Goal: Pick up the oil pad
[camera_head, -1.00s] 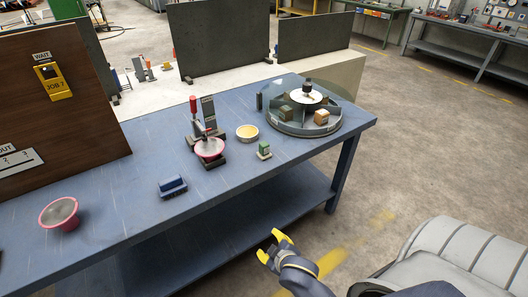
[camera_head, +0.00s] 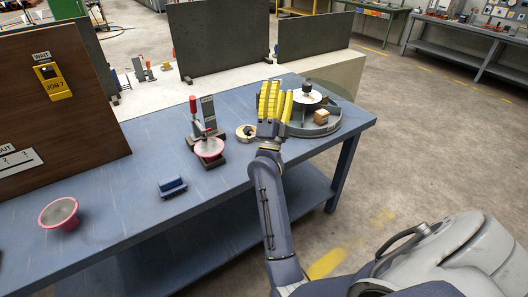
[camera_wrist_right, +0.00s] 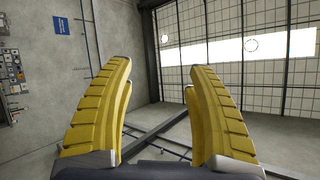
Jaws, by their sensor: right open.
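A small round tin with a pale yellow top, which looks like the oil pad (camera_head: 243,132), sits on the blue workbench (camera_head: 120,222). My right arm partly covers its right side. My right gripper (camera_head: 276,88) is over the bench, just right of and above the tin in the head view, with its yellow fingers pointing up. The gripper is open and empty; in the right wrist view its two fingers (camera_wrist_right: 155,85) stand apart with only the wall and ceiling beyond. My left gripper is not in view.
A round divided tray (camera_head: 325,128) with a wooden block (camera_head: 321,117) stands right of my gripper. A red-handled clamp fixture (camera_head: 195,120) with a pink-rimmed spool (camera_head: 209,147) is left of the tin. A blue block (camera_head: 172,187) and pink-rimmed bowl-like part (camera_head: 59,213) lie further left.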

